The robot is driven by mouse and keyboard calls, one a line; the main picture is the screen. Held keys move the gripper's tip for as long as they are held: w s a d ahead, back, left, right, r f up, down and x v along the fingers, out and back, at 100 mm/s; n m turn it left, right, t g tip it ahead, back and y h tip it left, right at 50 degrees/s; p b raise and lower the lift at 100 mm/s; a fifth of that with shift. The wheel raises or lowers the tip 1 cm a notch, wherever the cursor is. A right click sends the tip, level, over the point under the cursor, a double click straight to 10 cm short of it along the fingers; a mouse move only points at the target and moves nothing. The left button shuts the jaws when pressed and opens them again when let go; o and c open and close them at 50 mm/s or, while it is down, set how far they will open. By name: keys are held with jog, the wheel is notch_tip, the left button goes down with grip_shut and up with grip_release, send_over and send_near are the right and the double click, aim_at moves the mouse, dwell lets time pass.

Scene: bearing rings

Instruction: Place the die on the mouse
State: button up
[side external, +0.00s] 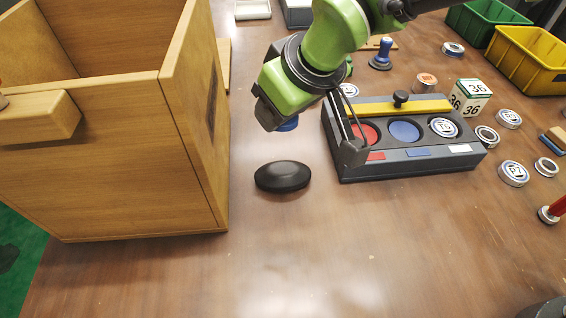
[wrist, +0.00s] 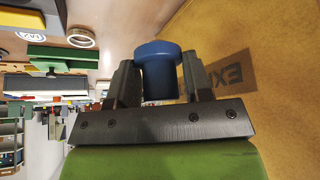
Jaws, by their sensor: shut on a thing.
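The die appears to be a blue flanged cylinder (wrist: 160,77). My gripper (wrist: 158,88) is shut on it, one finger on each side, and its wide round flange faces outward. In the side view only a small blue part of the die (side external: 289,124) shows under my wrist, and the fingers there are mostly hidden. The mouse (side external: 283,177) is a smooth black oval lying on the brown table. My gripper holds the die above the table, higher in the picture than the mouse and apart from it.
A large wooden box (side external: 130,150) stands left of the mouse. A dark rack (side external: 405,165) with round red and blue recesses lies to the right. Several rings and a white-green block marked 36 (side external: 470,98) are farther right. The table in front of the mouse is clear.

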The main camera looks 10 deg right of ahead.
aim_at(283, 168)
notch_tip(283, 168, down, 10)
jog(key=shift+r, duration=0.15)
dwell(0.4)
jog(key=o, duration=1.1)
jog(key=shift+c, duration=0.2)
jog(key=v, duration=1.2)
